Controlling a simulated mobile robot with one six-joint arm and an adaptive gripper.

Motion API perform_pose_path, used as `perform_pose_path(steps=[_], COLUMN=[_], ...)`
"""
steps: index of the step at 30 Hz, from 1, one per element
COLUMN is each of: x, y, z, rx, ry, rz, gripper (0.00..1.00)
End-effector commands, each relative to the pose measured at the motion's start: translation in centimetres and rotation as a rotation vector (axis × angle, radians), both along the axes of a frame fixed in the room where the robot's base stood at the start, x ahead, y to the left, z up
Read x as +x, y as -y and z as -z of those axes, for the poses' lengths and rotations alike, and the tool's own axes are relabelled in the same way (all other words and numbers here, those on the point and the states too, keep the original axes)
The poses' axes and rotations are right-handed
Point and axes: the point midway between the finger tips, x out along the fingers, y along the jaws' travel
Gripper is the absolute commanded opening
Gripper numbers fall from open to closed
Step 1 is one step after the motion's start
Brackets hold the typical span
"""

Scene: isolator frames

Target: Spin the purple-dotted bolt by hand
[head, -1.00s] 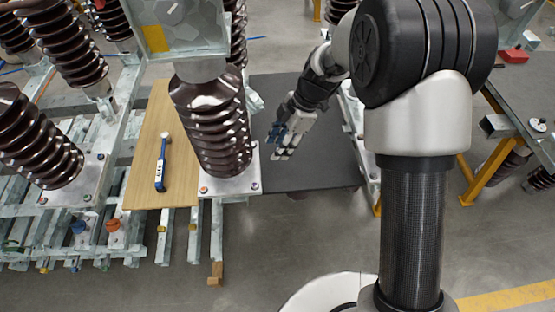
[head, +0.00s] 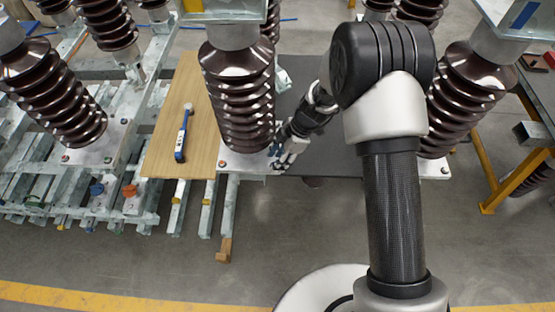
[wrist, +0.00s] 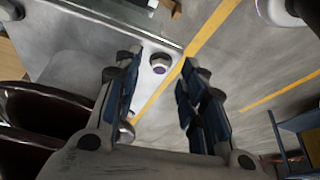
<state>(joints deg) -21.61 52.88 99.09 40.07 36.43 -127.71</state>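My gripper (wrist: 162,59) is open, with one blue-padded finger on each side of the bolt's line of sight. Nothing is between the fingers' pads, and I cannot tell how far they are from the bolt. In the head view my gripper (head: 283,158) is at the right corner of the middle insulator's base plate (head: 240,164). There the bolt cannot be made out.
The brown ribbed insulator (head: 238,100) rises close beside my gripper. A wooden board (head: 170,120) with a blue-handled tool (head: 182,135) lies to the left. Another insulator (head: 465,95) stands right of my arm. Grey floor is open in front.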

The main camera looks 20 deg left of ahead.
Motion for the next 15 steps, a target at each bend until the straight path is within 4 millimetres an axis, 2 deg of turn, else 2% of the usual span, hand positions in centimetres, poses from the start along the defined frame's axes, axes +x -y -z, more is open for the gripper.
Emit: perform_pose_path(steps=[3,11,15], x=[-0.09,-0.10,-0.11], y=[-0.26,-0.29,-0.28], z=[0.60,0.69,0.67], rx=[0.001,0.000,0.000], ry=[0.001,0.002,0.001], rz=[-0.001,-0.001,0.000], gripper=[0.38,0.38,0.30])
